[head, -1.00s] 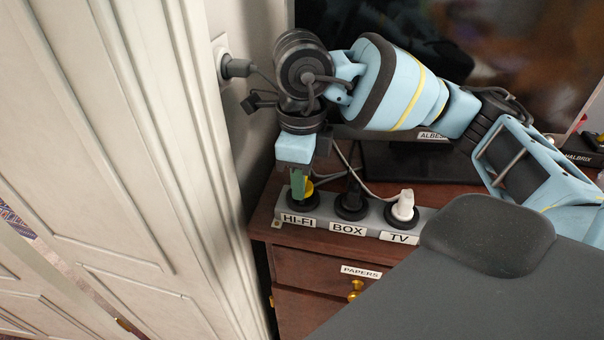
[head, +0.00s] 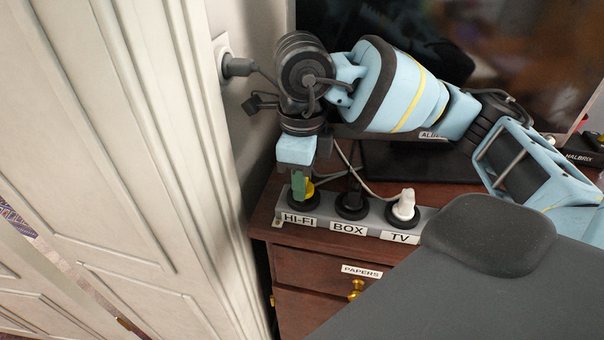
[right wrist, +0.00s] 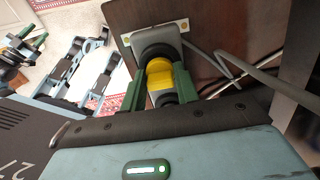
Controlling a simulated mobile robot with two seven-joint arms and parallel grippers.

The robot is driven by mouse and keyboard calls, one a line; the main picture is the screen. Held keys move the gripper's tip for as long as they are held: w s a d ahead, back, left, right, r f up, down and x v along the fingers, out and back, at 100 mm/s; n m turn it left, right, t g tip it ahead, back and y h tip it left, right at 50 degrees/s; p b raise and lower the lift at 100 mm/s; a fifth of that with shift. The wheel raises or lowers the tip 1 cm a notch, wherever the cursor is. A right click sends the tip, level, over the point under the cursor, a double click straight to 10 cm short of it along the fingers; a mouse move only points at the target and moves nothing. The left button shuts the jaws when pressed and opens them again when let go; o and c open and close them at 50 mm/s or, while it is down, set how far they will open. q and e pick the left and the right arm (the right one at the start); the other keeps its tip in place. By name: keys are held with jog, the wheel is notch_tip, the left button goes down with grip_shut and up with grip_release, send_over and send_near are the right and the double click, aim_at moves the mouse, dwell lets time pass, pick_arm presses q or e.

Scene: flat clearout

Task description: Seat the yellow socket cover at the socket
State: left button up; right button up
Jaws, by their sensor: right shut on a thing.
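The yellow socket cover (head: 309,188) is between the green fingers of my right gripper (head: 302,190), which is shut on it. In the head view it is at the HI-FI socket (head: 304,203), the left end of the power strip, partly hidden by a finger.
The power strip (head: 330,225) lies along the front edge of a brown cabinet (head: 310,264). A black plug (head: 354,190) is in the BOX socket and a white plug (head: 404,203) in the TV socket. A pale door (head: 110,160) is close on the left. Cables hang behind the strip.

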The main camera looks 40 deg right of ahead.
pick_arm(q)
jog(key=shift+s+f, duration=0.4)
jog(key=shift+f, duration=0.05)
pick_arm(e)
jog(key=shift+f, duration=0.65)
pick_arm(q)
jog(key=shift+w+r, duration=0.1)
pick_arm(e)
jog(key=shift+r, duration=0.15)
jog(key=shift+r, duration=0.1)
pick_arm(q)
jog(key=shift+w+r, duration=0.1)
jog(key=shift+r, duration=0.05)
jog(key=shift+w+r, duration=0.25)
jog(key=shift+r, duration=0.05)
dwell(0.9)
jog(key=shift+s+f, duration=0.15)
jog(key=shift+f, duration=0.05)
pick_arm(e)
jog(key=shift+f, duration=0.25)
jog(key=o, duration=1)
jog(key=shift+f, duration=0.1)
